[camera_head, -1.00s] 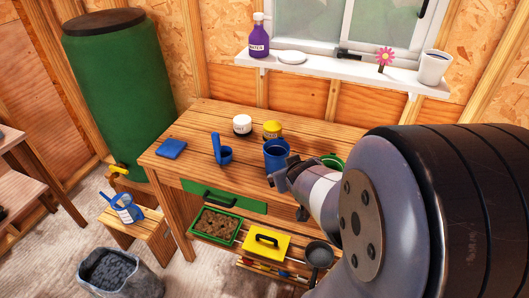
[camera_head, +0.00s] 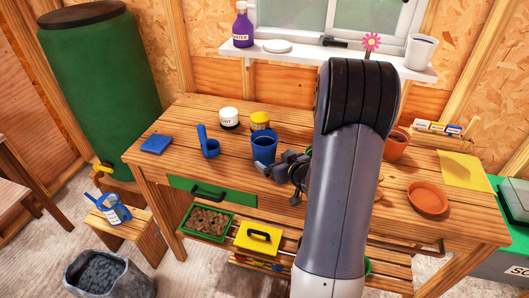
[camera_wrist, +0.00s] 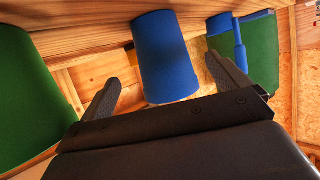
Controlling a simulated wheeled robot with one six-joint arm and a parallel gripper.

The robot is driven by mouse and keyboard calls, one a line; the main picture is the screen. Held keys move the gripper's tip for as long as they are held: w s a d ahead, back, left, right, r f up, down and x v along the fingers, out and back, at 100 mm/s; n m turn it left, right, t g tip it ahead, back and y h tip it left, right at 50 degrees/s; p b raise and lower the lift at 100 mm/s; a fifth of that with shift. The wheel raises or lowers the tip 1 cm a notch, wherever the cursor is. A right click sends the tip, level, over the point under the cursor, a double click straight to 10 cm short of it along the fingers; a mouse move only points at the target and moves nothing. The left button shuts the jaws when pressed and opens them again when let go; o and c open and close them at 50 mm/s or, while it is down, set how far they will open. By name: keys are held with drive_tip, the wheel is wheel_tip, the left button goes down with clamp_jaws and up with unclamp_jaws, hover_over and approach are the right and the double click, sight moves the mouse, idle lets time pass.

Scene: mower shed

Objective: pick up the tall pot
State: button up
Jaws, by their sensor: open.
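The tall pot looks to be the blue pot (camera_head: 263,149), which stands upright on the wooden bench. In the wrist view the blue pot (camera_wrist: 165,60) shows inverted, in line with the space between the two fingers. My gripper (camera_head: 287,168) is open and empty, low over the bench just right of the blue pot. In the wrist view my gripper (camera_wrist: 163,75) has its dark fingers spread, one toward each side of the pot. I cannot tell whether they touch it.
A blue scoop (camera_head: 209,147) stands left of the pot, with a white jar (camera_head: 229,118) and a yellow-lidded jar (camera_head: 260,121) behind. A green object (camera_wrist: 28,95) is close at left in the wrist view. A terracotta pot (camera_head: 396,145) and saucer (camera_head: 427,198) are at right.

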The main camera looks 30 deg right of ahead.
drive_tip(key=shift+p+x, duration=0.55)
drive_tip(key=shift+x, duration=2.55)
drive_tip(key=shift+a+r, duration=0.1)
drive_tip(key=shift+c, duration=0.6)
drive_tip(key=c, duration=1)
drive_tip(key=shift+o, duration=0.2)
drive_tip(key=shift+r, duration=0.15)
drive_tip(key=shift+r, duration=4.45)
drive_tip(key=b, duration=0.9)
approach(270, 155)
drive_tip(key=w+f, duration=0.2)
drive_tip(key=w, duration=0.1)
drive_tip(key=shift+a+f, duration=0.2)
drive_tip(key=shift+f, duration=0.2)
drive_tip(key=shift+s+a+f+b, duration=0.1)
drive_tip(key=shift+s+f+b, duration=0.25)
drive_tip(key=shift+s, duration=0.15)
